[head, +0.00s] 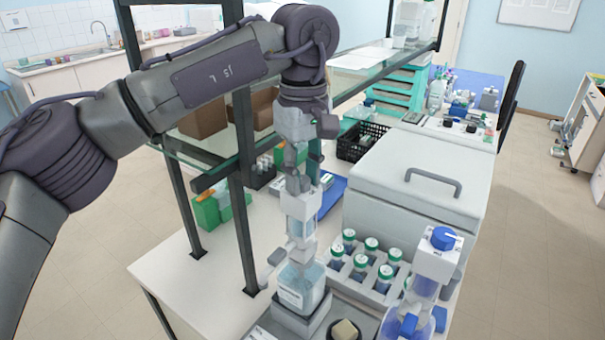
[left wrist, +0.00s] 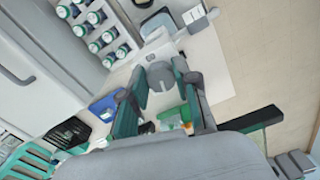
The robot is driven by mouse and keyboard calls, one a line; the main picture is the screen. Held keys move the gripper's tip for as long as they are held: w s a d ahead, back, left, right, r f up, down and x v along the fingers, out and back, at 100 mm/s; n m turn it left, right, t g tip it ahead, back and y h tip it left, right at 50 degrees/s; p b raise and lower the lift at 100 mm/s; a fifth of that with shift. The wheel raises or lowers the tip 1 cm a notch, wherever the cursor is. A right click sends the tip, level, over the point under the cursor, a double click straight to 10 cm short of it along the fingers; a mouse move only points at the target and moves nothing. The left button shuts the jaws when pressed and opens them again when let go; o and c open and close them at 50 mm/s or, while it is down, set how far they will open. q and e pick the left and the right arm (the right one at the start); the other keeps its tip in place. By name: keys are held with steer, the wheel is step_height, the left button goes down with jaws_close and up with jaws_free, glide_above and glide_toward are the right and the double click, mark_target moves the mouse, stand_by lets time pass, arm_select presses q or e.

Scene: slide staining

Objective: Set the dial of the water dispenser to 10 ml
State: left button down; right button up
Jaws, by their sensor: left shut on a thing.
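The water dispenser (head: 301,228) stands upright on a clear bottle with a white label (head: 300,288), at the front centre of the bench. My left gripper (head: 298,168) points down over the top of the dispenser. In the left wrist view, the fingers of my left gripper (left wrist: 165,85) stand on both sides of a round grey dial (left wrist: 160,74) and are shut on it. The dial's scale and its set value cannot be read. My right gripper is not in view.
A second dispenser with a blue dial (head: 443,238) stands at the right. A rack of green-capped bottles (head: 381,276) lies between them. A large white box with a grey handle (head: 432,182) is behind. Dark shelf posts (head: 243,190) rise close on the left.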

mark_target(303, 180)
arm_select(q)
steer(key=shift+n, duration=1.3)
steer(key=c, duration=0.8)
jaws_free()
steer(key=shift+c, duration=0.2)
steer(key=shift+r, duration=0.1)
step_height(303, 180, up, 12)
steer(key=shift+f, duration=0.2)
